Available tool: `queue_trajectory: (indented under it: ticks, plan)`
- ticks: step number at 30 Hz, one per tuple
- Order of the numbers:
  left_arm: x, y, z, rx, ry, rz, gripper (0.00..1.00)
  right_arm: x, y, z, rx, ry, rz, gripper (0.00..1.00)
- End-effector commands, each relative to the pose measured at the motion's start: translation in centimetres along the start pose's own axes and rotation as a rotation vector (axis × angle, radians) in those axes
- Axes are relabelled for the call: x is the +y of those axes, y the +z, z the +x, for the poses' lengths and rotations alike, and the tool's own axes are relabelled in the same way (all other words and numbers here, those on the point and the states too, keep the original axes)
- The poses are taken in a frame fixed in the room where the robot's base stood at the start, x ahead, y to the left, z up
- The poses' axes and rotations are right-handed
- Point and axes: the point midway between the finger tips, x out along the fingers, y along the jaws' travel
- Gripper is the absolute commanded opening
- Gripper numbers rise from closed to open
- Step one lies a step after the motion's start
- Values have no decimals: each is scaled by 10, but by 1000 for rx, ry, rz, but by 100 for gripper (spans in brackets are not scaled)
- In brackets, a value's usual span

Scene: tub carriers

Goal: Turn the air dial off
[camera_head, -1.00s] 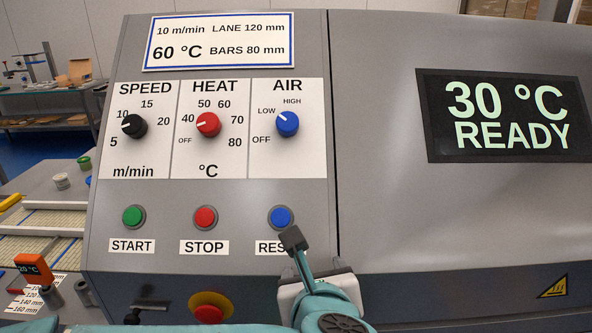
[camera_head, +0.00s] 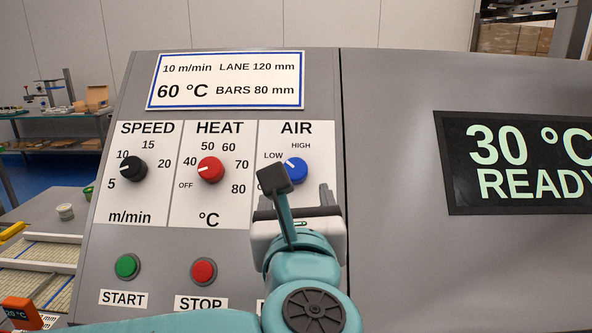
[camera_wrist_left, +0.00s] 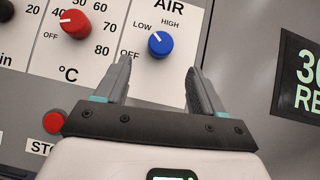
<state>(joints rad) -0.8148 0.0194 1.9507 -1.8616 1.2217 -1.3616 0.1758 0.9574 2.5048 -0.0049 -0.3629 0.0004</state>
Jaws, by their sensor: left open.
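The blue air dial (camera_head: 296,170) is on the white panel under the AIR label, with OFF, LOW and HIGH marks around it. Its white pointer line points up and left, toward LOW. The dial also shows in the left wrist view (camera_wrist_left: 159,44). My left gripper (camera_head: 295,198) is just below and in front of the dial, partly hidden by a dark block on my wrist, which also covers the OFF mark in the head view. In the left wrist view the fingers (camera_wrist_left: 160,68) are apart and empty, with the dial beyond and between their tips. My right gripper is not in view.
The black speed dial (camera_head: 133,169) and red heat dial (camera_head: 210,170) sit left of the air dial. Below are the green start button (camera_head: 127,267) and red stop button (camera_head: 203,271). A display (camera_head: 520,165) reads 30 °C. A sign (camera_head: 229,80) is above.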

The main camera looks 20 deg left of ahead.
Motion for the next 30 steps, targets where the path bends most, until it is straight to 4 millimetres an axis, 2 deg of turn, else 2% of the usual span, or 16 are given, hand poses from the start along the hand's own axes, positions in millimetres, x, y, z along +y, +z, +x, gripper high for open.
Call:
queue_trajectory:
  ticks: [3,10,15,23,24,26,28,29,30]
  plan:
    - [1,1,31,3,6,1,69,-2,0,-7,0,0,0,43]
    - [-1,0,72,3,2,1,69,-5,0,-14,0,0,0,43]
    - [-1,0,85,1,1,0,69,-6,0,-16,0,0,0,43]
    - [-1,-1,87,1,-1,-1,69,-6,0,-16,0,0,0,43]
    - [-1,-1,87,1,0,-1,62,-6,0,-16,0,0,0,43]
    - [-1,-1,87,1,-1,-1,43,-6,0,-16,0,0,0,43]
    - [-1,-1,87,1,0,-1,20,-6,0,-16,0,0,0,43]
    - [-1,-1,86,1,0,-1,12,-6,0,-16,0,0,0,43]
    - [-1,-1,86,1,-1,0,12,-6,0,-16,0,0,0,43]
